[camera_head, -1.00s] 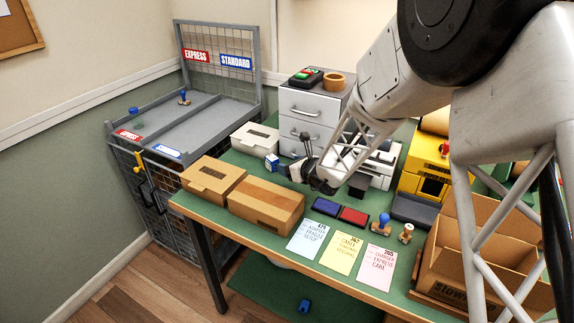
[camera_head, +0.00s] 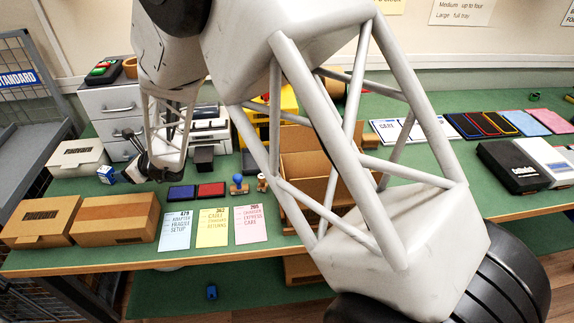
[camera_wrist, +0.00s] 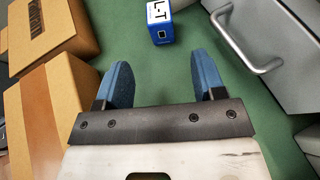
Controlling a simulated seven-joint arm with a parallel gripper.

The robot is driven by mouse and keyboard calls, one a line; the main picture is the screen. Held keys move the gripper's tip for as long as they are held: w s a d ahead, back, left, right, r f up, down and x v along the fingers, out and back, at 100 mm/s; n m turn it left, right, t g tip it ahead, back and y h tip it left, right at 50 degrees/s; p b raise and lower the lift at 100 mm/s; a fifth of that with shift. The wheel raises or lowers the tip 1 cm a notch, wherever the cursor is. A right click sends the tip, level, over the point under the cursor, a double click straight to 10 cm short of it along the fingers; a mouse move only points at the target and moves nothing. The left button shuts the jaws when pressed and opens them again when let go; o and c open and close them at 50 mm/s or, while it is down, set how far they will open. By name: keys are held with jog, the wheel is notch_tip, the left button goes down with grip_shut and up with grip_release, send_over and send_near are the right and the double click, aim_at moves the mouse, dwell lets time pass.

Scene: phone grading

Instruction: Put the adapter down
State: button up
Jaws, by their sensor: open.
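The adapter, a small blue and white box, stands on the green tabletop near the left end in the head view (camera_head: 105,174). In the wrist view the adapter (camera_wrist: 160,24) is at the top middle, ahead of the fingers, with lettering on its side. My gripper (camera_wrist: 163,78) is open, its two blue fingertips apart with only bare green surface between them. A clear gap shows between the fingertips and the adapter. In the head view my gripper (camera_head: 125,168) is low over the table, just right of the adapter and partly hidden by its own wrist.
Two cardboard boxes (camera_head: 115,218) (camera_head: 42,222) stand in front of the adapter. A pale box (camera_head: 76,157) is behind it to the left, and grey drawers (camera_head: 112,105) stand behind. Ink pads (camera_head: 182,192) and paper cards (camera_head: 175,230) lie to the right.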

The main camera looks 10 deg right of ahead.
jog(key=s+d+r+n+g+h, duration=0.1)
jog(key=s+d+r+n+g, duration=0.1)
jog(key=s+d+r+n, duration=0.55)
jog(key=s+d+r+n+g+h, duration=0.15)
jog(key=d+r+n, duration=0.25)
jog(key=d+r, duration=0.75)
jog(key=s+d+n+h, duration=0.3)
jog(key=s+d, duration=0.5)
jog(key=d, duration=0.4)
jog(key=s+d+r+n+h, duration=0.1)
jog(key=s+d+n+h, duration=0.3)
jog(key=s+d, duration=0.5)
jog(key=s+d+n+t+h, duration=0.1)
jog(key=s+d+n+h, duration=0.2)
jog(key=s+d, duration=0.5)
jog(key=d, duration=0.8)
jog(key=shift+s+r+n, duration=0.25)
jog(key=shift+s+n, duration=0.1)
jog(key=shift+d, duration=0.1)
